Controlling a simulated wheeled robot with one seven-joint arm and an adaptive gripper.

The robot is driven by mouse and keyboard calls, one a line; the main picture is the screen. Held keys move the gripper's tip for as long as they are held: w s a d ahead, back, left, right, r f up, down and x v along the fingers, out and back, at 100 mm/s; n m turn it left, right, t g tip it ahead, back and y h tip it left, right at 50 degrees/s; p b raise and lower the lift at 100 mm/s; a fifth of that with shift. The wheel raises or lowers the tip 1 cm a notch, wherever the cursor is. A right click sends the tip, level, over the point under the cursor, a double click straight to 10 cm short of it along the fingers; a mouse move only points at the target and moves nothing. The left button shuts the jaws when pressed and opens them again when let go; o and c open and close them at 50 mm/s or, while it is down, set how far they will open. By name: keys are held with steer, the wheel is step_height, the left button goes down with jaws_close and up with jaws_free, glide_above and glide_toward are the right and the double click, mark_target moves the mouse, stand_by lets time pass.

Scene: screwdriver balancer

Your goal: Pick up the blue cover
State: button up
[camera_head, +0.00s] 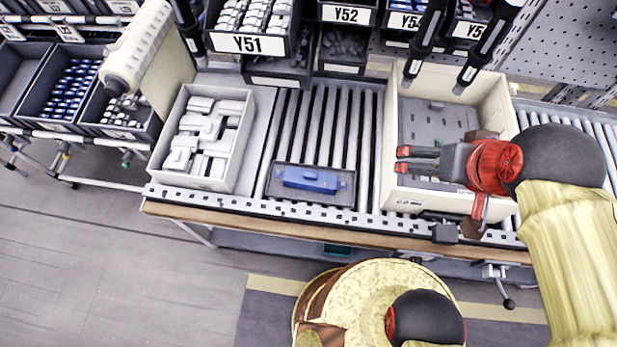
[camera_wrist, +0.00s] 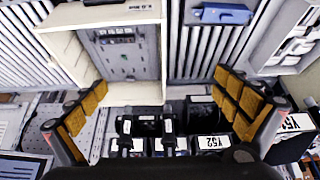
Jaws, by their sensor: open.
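The blue cover (camera_head: 310,179) lies in a shallow dark tray (camera_head: 283,194) on the roller conveyor, left of the large cream box. It also shows at the top edge of the wrist view (camera_wrist: 222,13). My gripper (camera_head: 402,160) is over the cream box, to the right of the cover and apart from it, with its fingers pointing left. In the wrist view my gripper (camera_wrist: 160,95) has its two yellow-padded fingers spread wide with nothing between them.
The cream box (camera_head: 490,95) holds a grey panel (camera_head: 430,124) and stands under my gripper. A white box (camera_head: 243,160) of white parts stands left of the tray. Labelled bins (camera_head: 248,44) line the back, and black tools (camera_head: 425,40) hang above the cream box. Bare rollers (camera_head: 310,125) lie behind the tray.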

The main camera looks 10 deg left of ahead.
mark_target(312, 175)
steer(key=shift+c, duration=0.4)
